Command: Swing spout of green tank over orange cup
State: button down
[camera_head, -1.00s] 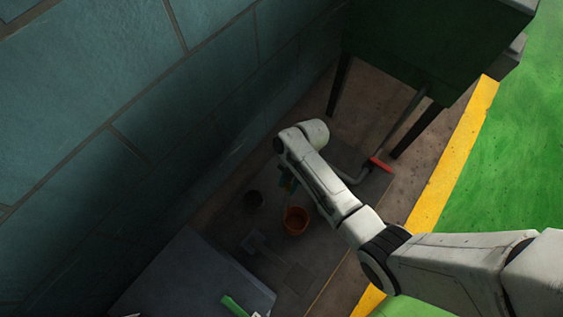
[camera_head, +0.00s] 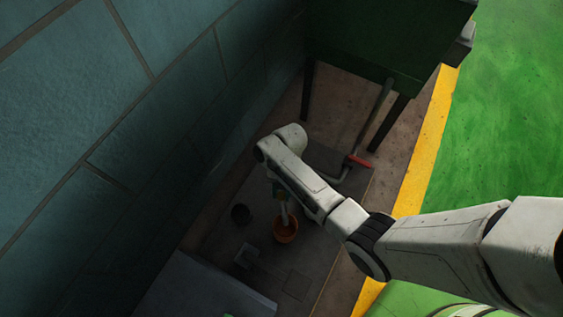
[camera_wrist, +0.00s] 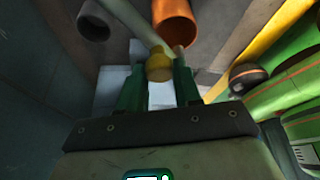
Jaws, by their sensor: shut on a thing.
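The green tank (camera_head: 385,40) stands on dark legs at the top of the head view. A grey pipe (camera_head: 375,115) slopes down from it to a red handle (camera_head: 358,162), then bends toward my arm. The orange cup (camera_head: 286,232) stands on the dark floor plate; it also shows at the top of the wrist view (camera_wrist: 175,14). My gripper (camera_wrist: 158,72) is shut on a yellow knob (camera_wrist: 158,66) between its green fingers. A pale spout tube (camera_wrist: 145,32) runs by the knob; in the head view its pale end (camera_head: 284,214) overlaps the orange cup. My arm hides part of the pipe.
A dark cup (camera_head: 241,214) stands left of the orange cup, also in the wrist view (camera_wrist: 93,22). A tiled wall (camera_head: 110,120) rises at left. A grey block (camera_head: 205,285) lies in front. Open green floor (camera_head: 500,110) lies right of a yellow stripe.

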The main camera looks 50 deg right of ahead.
jog(key=c, duration=0.8)
grip_release()
jog(key=p+v, duration=0.4)
jog(key=v, duration=0.7)
